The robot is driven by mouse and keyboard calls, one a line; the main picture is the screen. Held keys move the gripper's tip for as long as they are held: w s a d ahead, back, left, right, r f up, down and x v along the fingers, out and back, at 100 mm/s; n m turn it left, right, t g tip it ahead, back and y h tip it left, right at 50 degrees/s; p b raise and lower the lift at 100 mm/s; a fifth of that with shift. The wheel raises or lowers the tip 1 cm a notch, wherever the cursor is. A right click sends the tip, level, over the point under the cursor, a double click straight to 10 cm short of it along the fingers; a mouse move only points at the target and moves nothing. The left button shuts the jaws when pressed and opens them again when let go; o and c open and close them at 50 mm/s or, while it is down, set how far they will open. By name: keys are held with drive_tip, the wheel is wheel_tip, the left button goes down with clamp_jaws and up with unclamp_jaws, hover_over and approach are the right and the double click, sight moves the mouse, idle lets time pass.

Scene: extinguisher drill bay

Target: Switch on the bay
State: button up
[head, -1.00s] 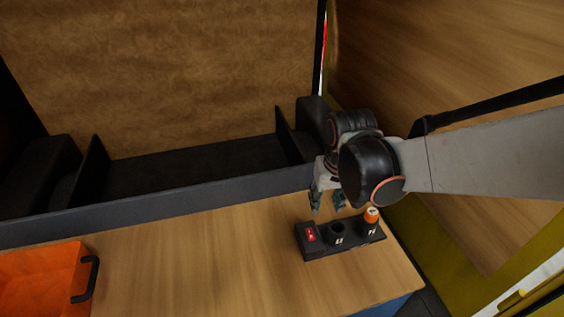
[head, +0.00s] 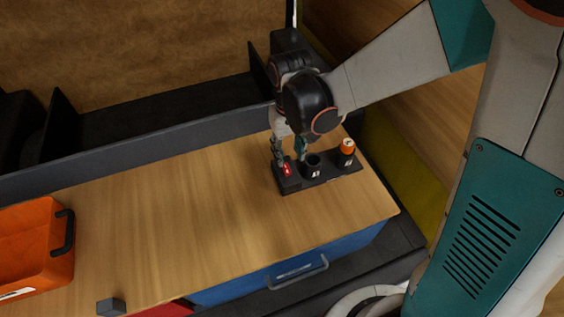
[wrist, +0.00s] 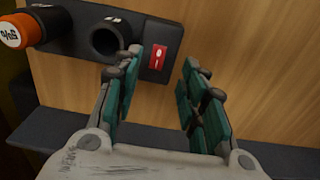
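A dark control block (head: 316,179) sits at the right end of the wooden bench. It carries a red rocker switch (head: 287,170), an empty dark round socket (head: 313,166) and an orange-capped cylinder (head: 347,150). In the wrist view the red switch (wrist: 158,57) is at the end of the block, just beyond my fingertips and nearer the left finger. Which way the switch is set is too small to tell. My gripper (head: 289,160) points down just above the switch end of the block. In the wrist view my gripper (wrist: 158,72) is open with nothing between its fingers.
An orange bin (head: 35,245) with a black handle stands at the left of the wooden bench (head: 190,220). A small grey block (head: 111,306) is at the front edge. A blue drawer (head: 290,268) is below. A dark raised ledge (head: 150,145) runs along the back. The bench middle is clear.

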sight(288, 173)
wheel_tip(288, 173, down, 8)
drive_tip(key=b, duration=0.4)
drive_tip(key=shift+b, duration=0.35)
clamp_jaws()
